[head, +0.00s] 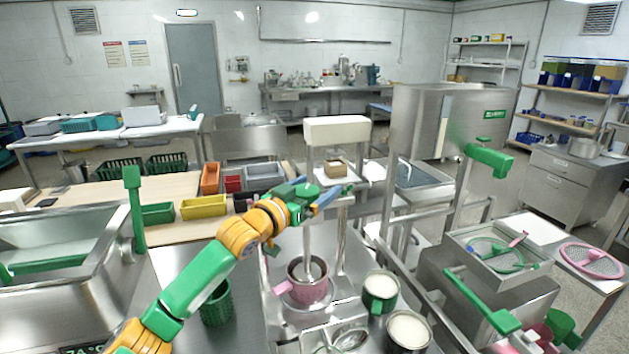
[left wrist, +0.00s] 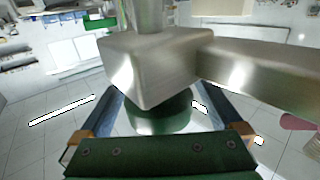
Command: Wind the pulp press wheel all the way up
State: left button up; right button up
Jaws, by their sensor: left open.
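My left gripper (head: 326,197) is open, with its blue fingers beside the stand above the pink pot (head: 308,288). In the left wrist view its fingers (left wrist: 160,112) lie either side of a green round part (left wrist: 160,115) under a steel block (left wrist: 150,68). I cannot tell whether they touch it, nor whether this part is the pulp press wheel; no wheel on the press can be made out clearly. A steel shaft (head: 308,240) runs down into the pink pot below the gripper. My right gripper is not in view.
A green pot (head: 378,304) and another pot (head: 409,332) of pale liquid stand right of the pink pot. A green basket (head: 216,306) stands near my left arm. Steel rails and a tray (head: 497,249) are at right; a pink round sieve (head: 592,261) lies beyond.

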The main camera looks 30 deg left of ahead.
pick_arm(q)
jog(key=shift+s, duration=0.15)
jog(key=shift+c, duration=0.9)
jog(key=c, duration=1.1)
jog(key=shift+n+y, duration=0.3)
jog(key=shift+y, duration=0.2)
